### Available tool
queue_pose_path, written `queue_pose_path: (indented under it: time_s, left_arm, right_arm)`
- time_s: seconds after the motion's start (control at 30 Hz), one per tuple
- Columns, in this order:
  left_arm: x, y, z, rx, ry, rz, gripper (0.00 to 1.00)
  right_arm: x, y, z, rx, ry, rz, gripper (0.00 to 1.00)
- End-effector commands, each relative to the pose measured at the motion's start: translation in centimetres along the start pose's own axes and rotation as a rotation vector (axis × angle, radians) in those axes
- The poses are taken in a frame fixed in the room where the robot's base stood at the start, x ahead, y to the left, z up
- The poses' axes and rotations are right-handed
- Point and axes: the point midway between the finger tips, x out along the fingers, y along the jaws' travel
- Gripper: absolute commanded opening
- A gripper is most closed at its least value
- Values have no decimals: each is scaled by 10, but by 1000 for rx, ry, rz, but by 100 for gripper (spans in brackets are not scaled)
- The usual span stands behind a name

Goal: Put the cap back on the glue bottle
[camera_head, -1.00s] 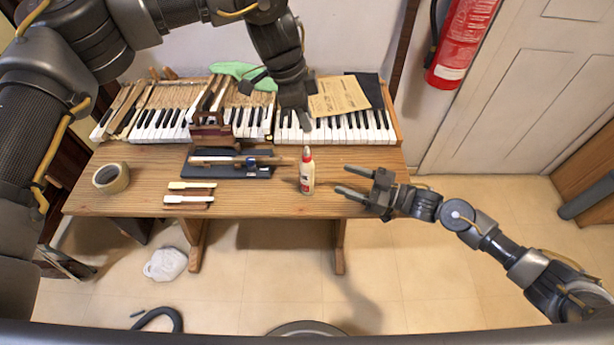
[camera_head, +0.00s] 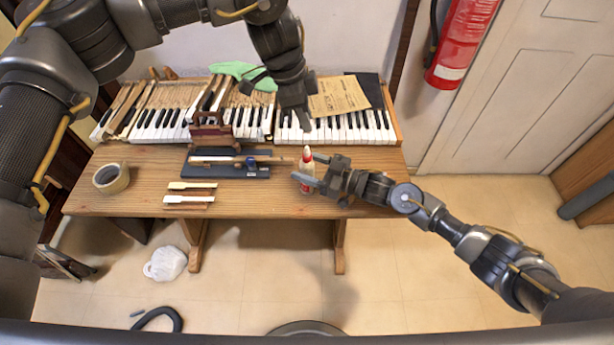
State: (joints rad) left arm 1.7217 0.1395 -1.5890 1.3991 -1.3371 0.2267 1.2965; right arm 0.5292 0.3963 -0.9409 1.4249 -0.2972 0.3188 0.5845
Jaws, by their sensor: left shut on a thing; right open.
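The glue bottle (camera_head: 307,155) stands upright near the table's front edge, with a red top and a pale tip. Its lower body is partly hidden by my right gripper. My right gripper (camera_head: 311,168) is open, with one finger behind the bottle and one in front of it. I cannot tell whether the fingers touch it. My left gripper (camera_head: 301,120) is shut, above the front of the right-hand keys. The thing in its jaws is too small or hidden to make out. I see no separate cap anywhere in the view.
Piano keys (camera_head: 345,131) line the back of the wooden table (camera_head: 255,205). Left of the bottle are a dark blue tray (camera_head: 257,172) with a tool, pale loose keys (camera_head: 188,199) and a tape roll (camera_head: 111,178). A paper (camera_head: 338,96) and green cloth (camera_head: 236,69) lie behind.

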Motion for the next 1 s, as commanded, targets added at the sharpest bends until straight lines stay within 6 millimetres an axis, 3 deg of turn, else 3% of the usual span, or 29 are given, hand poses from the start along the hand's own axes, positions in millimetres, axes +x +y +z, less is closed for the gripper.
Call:
queue_pose_path:
  time_s: [0.33, 0.77, 1.0]
  left_arm:
    - [0, 0, 0, 0, 0, 0, 0]
    - [0, 0, 0, 0, 0, 0, 0]
    - [11, 0, 4, -1, 0, 3, 0]
  right_arm:
    - [2, 0, 0, 0, 0, 0, 57]
    - [2, 0, 0, 0, 0, 0, 0]
    - [2, 0, 0, 0, -1, 0, 0]
